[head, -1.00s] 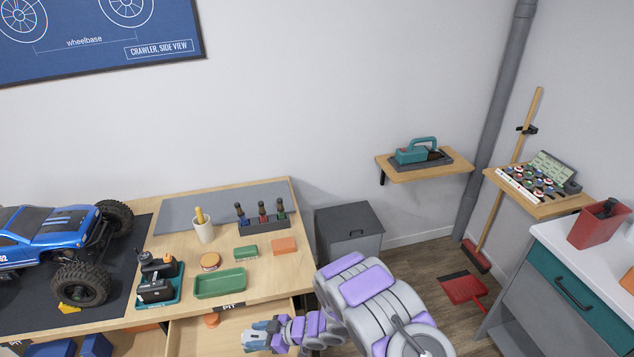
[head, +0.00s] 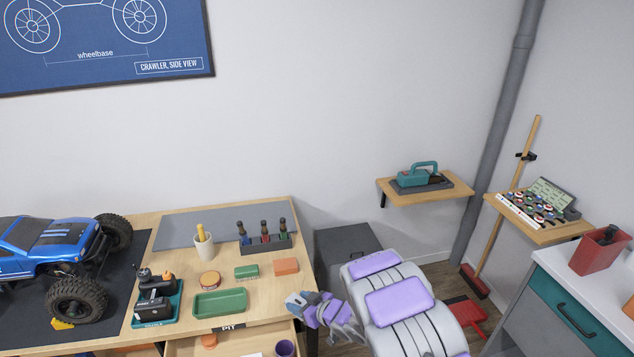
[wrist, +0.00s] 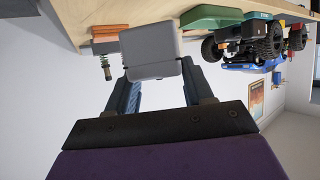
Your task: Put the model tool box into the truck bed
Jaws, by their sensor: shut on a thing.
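My gripper (head: 298,302) is at the right front edge of the workbench, above and beside the open drawer. In the wrist view my gripper (wrist: 158,85) is shut on a small light-grey box (wrist: 152,52) with rounded corners and a dark seam, which may be the model tool box. The blue crawler truck (head: 45,238) stands at the far left of the bench on a dark mat, well away from my gripper. Its left part is cut off and I cannot make out the bed. The truck also shows, upside down, in the wrist view (wrist: 240,67).
The open drawer (head: 230,343) juts out in front.

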